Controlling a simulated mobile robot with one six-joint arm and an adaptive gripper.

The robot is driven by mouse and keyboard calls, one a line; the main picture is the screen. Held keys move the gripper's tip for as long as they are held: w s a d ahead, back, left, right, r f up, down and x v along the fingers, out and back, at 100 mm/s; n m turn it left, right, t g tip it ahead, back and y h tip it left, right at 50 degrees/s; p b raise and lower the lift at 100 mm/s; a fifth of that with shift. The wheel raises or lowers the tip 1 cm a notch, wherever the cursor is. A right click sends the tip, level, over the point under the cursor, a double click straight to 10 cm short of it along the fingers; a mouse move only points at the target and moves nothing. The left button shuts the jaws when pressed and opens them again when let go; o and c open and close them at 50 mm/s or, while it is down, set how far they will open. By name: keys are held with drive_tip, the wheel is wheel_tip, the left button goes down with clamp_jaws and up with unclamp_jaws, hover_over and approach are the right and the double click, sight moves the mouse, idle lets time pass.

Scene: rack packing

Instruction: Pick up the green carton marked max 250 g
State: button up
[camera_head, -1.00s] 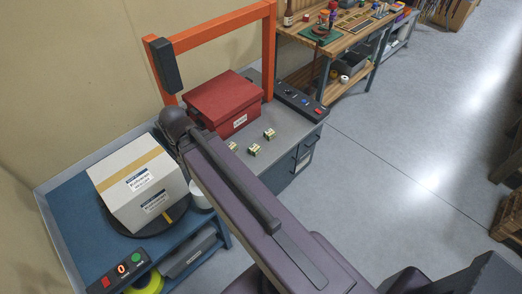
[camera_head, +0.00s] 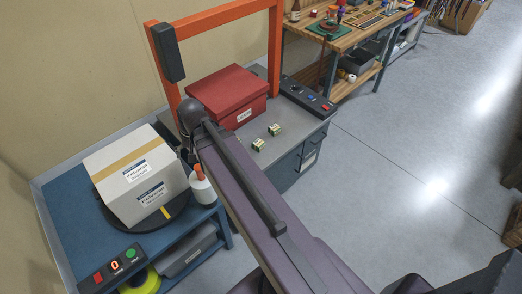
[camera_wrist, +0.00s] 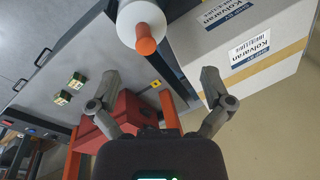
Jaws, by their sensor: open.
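Two small green cartons stand on the grey bench top in the head view, a nearer one (camera_head: 259,145) and a farther one (camera_head: 274,129). They also show at the left of the wrist view, one (camera_wrist: 78,80) beside the other (camera_wrist: 62,97). Their pale markings are too small to read, so I cannot tell which says max 250 g. My gripper (camera_wrist: 160,76) is open and empty, apart from the cartons, which lie to its left in the wrist view. My arm hides part of the bench and most of the gripper in the head view.
A red box (camera_head: 229,93) sits behind the cartons under an orange frame (camera_head: 273,50). A large white parcel (camera_head: 128,170) stands on a turntable on the blue table (camera_head: 62,205).

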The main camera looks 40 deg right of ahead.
drive_tip(key=w+d+f+m+t+y+b, duration=0.2)
drive_tip(key=w+d+f+m+t+b, duration=0.15)
drive_tip(key=d+f+m+b, duration=0.5)
drive_tip(key=m+t+h+b, duration=0.1)
drive_tip(key=m+t+b, duration=0.8)
drive_tip(key=m+b, duration=1.7)
approach(263, 144)
drive_tip(key=n+b, duration=0.6)
drive_tip(key=shift+s+a+r+m, duration=0.1)
drive_tip(key=shift+s+r+m, duration=0.2)
drive_tip(key=shift+s, duration=0.2)
drive_tip(key=shift+w, duration=0.15)
drive_tip(key=b+x, duration=0.3)
drive_tip(key=x, duration=0.4)
drive_tip(key=shift+f, duration=0.2)
drive_tip(key=shift+w+a+f, duration=0.15)
drive_tip(key=shift+w, duration=0.45)
